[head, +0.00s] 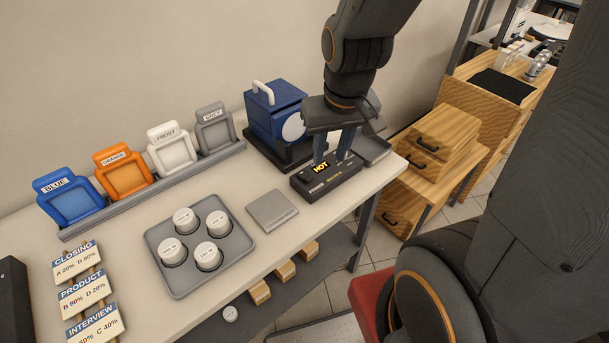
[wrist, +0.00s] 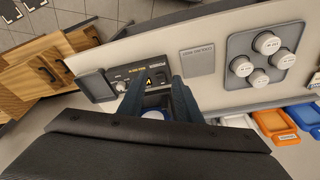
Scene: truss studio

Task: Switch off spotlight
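The spotlight is a blue box with a round white lens (head: 276,112) on a black base at the back of the table. In front of it lies a black control box (head: 328,186) with a lit yellow "HOT" display; it also shows in the wrist view (wrist: 138,72) with a small knob. My gripper (head: 333,160) is directly over the control box, pointing down, its two fingers apart with nothing held between them. In the wrist view the fingers (wrist: 155,92) reach over the box's near edge. I cannot tell whether the fingertips touch it.
A grey plate (head: 271,211) lies left of the control box. A grey tray (head: 184,284) holds several white pucks. Blue, orange, white and grey frames stand in a rail (head: 160,184). A small dark grey tray (head: 372,149) is right of my gripper. Wooden boxes (head: 440,140) stand beyond the table's right end.

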